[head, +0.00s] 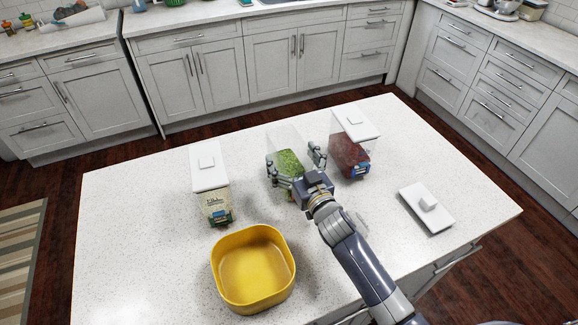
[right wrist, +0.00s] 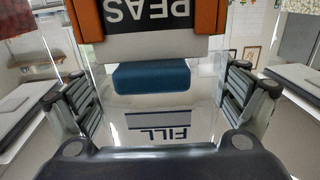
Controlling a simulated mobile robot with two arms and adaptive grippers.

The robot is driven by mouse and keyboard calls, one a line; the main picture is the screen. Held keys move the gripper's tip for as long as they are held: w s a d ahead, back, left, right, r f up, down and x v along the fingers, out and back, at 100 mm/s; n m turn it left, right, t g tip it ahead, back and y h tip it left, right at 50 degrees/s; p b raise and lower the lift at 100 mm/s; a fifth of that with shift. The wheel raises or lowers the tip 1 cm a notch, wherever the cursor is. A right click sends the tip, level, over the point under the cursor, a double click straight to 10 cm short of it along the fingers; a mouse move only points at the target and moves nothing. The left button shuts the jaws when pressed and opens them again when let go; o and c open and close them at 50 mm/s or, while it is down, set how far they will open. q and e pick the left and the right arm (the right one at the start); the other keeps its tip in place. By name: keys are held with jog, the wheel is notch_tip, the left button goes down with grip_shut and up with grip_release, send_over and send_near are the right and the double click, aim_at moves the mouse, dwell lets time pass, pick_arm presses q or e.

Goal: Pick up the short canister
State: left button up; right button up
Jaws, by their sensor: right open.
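Three clear canisters stand in a row on the white island. The middle one, the peas canister (head: 289,162), has no lid and holds green peas. My right gripper (head: 293,166) is open, with a finger on either side of it; in the right wrist view its PEAS label (right wrist: 150,12) appears upside down, between the fingers (right wrist: 158,110). Contact cannot be told. The left canister (head: 209,180) has a white lid and pale contents. The right canister (head: 352,146) has a white lid and red contents. Which is shortest is hard to judge from above. My left gripper is out of view.
A yellow bowl (head: 252,268) stands at the front of the island (head: 130,240). A loose white lid (head: 427,206) lies at the right. Free room remains at the island's left end. Grey cabinets (head: 270,58) line the walls behind.

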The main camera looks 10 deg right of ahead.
jog(key=c, duration=2.1)
jog(key=shift+r, duration=0.2)
grip_shut()
